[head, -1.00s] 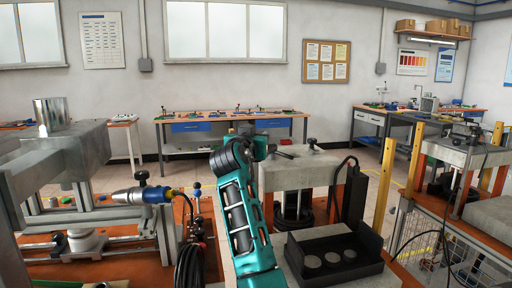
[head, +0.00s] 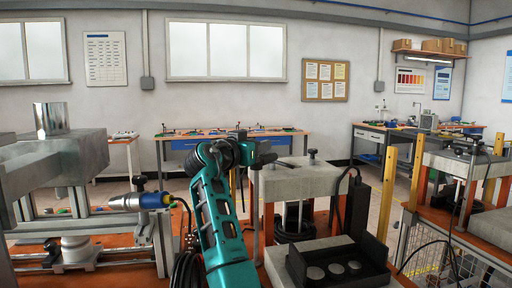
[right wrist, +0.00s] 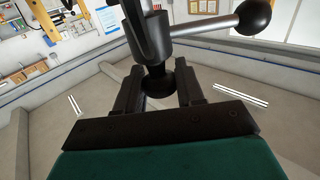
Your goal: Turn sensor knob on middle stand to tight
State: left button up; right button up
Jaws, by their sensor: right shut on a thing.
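The middle stand (head: 298,183) has a pale block top with a black knob (head: 311,153) standing up at its back right. My right gripper (head: 272,151) is at the stand's back left corner, at the end of my teal arm. In the right wrist view its two dark fingers (right wrist: 159,88) are shut on a black knob (right wrist: 158,80), taken to be the sensor knob. A grey clamp body with a ball-ended bar (right wrist: 205,25) adjoins that knob. In the head view the held knob is mostly hidden by the gripper. My left gripper is not in view.
A black tray (head: 368,283) with round discs sits at the front of the middle stand. A left stand carries a blue sensor (head: 152,200). Another stand (head: 455,165) with yellow posts is at the right. Workbenches (head: 230,135) line the back wall.

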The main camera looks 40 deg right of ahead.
jog(key=o, duration=0.7)
jog(key=shift+o, duration=1.4)
jog(key=b+v, duration=0.1)
jog(key=v, duration=1.2)
jog(key=shift+s+f, duration=0.1)
